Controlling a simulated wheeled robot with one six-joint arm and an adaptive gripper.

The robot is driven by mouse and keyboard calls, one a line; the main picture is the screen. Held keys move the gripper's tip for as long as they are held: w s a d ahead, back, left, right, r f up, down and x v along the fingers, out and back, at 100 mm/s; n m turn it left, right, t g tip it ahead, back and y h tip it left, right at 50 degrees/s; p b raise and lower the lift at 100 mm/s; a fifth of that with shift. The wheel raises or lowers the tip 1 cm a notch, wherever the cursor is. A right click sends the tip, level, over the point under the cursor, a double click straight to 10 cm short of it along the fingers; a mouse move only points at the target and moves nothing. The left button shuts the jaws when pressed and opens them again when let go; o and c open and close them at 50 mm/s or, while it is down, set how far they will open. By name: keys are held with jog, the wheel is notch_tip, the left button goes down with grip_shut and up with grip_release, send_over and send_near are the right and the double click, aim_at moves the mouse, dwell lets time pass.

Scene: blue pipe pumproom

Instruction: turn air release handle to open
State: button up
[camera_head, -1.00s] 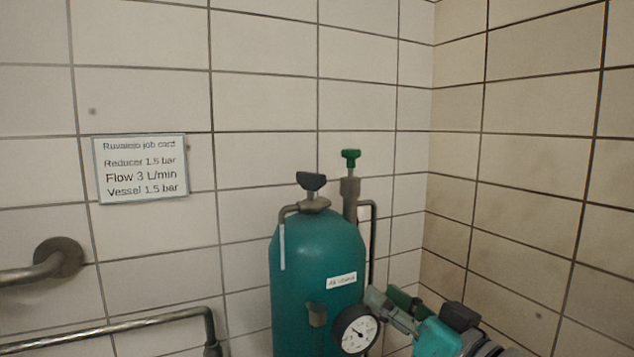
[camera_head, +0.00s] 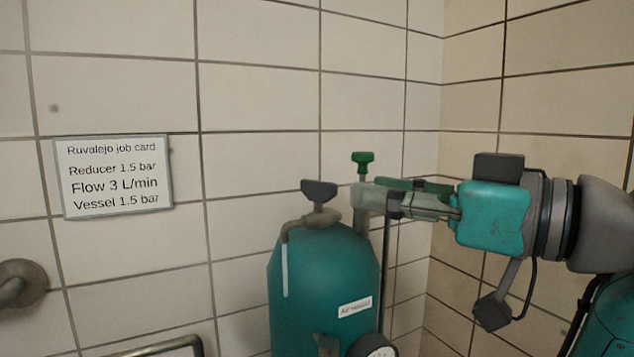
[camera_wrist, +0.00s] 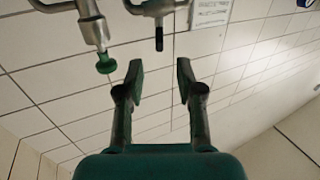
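A teal air vessel (camera_head: 322,275) carries a dark T-shaped handle (camera_head: 319,190) on its top fitting, with a thin bent pipe beside it. A green handle (camera_head: 362,161) tops a pipe just right of the vessel. I cannot tell from any label which one is the air release handle. My gripper (camera_head: 366,198) reaches in from the right, its fingertips just below the green handle in the picture. In the wrist view my gripper (camera_wrist: 160,80) is open and empty; the dark handle (camera_wrist: 159,40) lies beyond the fingertips, and the green handle (camera_wrist: 105,64) lies left of the fingers.
A job card (camera_head: 114,176) hangs on the tiled back wall. A pressure gauge (camera_head: 373,347) sits low on the vessel's front. A wall pipe (camera_head: 18,283) is at the far left. The tiled side wall (camera_head: 540,100) stands at the right.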

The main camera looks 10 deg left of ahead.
aim_at(336, 186)
jog(key=x, duration=0.9)
grip_shut()
